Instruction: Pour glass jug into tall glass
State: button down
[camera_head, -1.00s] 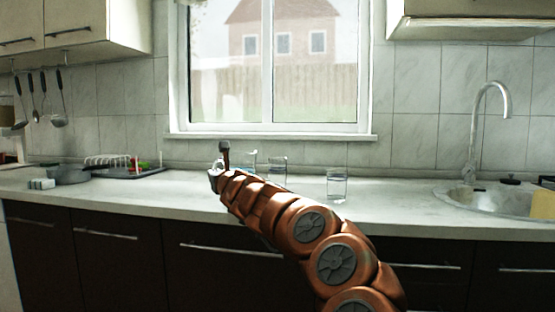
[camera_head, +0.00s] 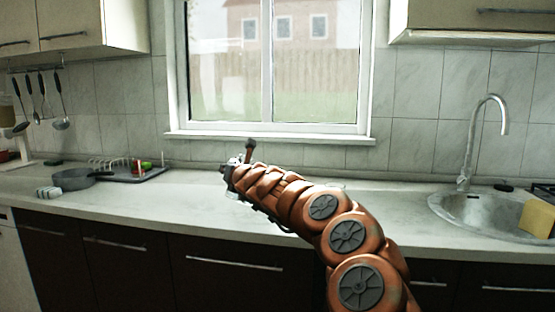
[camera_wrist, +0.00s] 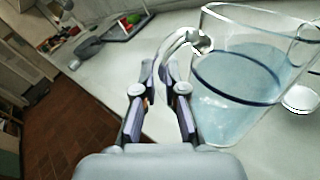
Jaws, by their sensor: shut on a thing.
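The clear glass jug (camera_wrist: 235,85) fills the right of the wrist view, holding pale blue water with a dark line around its surface. My gripper (camera_wrist: 160,70) is shut on the jug's curved glass handle, with the jug to the right of the fingers. In the head view my gripper (camera_head: 232,172) is over the counter below the window, and my arm hides the jug. A clear glass (camera_wrist: 301,98) shows partly behind the jug at the right edge of the wrist view. I cannot tell whether it is the tall glass. No stream of water is visible.
A pan (camera_head: 75,180) and a dish rack (camera_head: 135,172) stand on the counter at the left. The sink (camera_head: 480,212), tap (camera_head: 490,140) and a yellow sponge-like block (camera_head: 537,218) are at the right. The counter between arm and sink is clear.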

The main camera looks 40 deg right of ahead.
aim_at(233, 160)
jog(key=shift+d+r+p, duration=0.2)
jog(key=shift+r+p, duration=0.3)
jog(key=shift+r, duration=0.05)
jog(key=shift+d+r+p, duration=0.15)
jog(key=shift+r+p, duration=0.3)
jog(key=shift+r, duration=0.1)
jog(key=shift+s+d+f+m, duration=0.1)
jog(key=shift+d+f+m, duration=0.05)
jog(key=shift+f+m, duration=0.2)
jog(key=shift+d+r+p, duration=0.1)
jog(key=shift+r+p, duration=0.25)
jog(key=shift+p, duration=0.35)
jog(key=shift+d+m, duration=0.1)
jog(key=shift+m, duration=0.15)
jog(key=shift+d+r+p, duration=0.35)
jog(key=shift+r+p, duration=0.05)
jog(key=shift+p, duration=0.85)
jog(key=shift+r+m+p, duration=0.25)
jog(key=shift+m+p, duration=0.15)
jog(key=shift+p, duration=0.45)
jog(key=shift+d+r+p, duration=0.2)
jog(key=shift+d+p, duration=0.1)
jog(key=shift+p, duration=0.45)
jog(key=shift+d+r+m+p, duration=0.1)
jog(key=shift+r+m+p, duration=0.2)
jog(key=shift+p, duration=0.45)
jog(key=shift+d+r+y+p, duration=0.15)
jog(key=shift+r+y+p, duration=0.15)
jog(key=shift+p, duration=0.65)
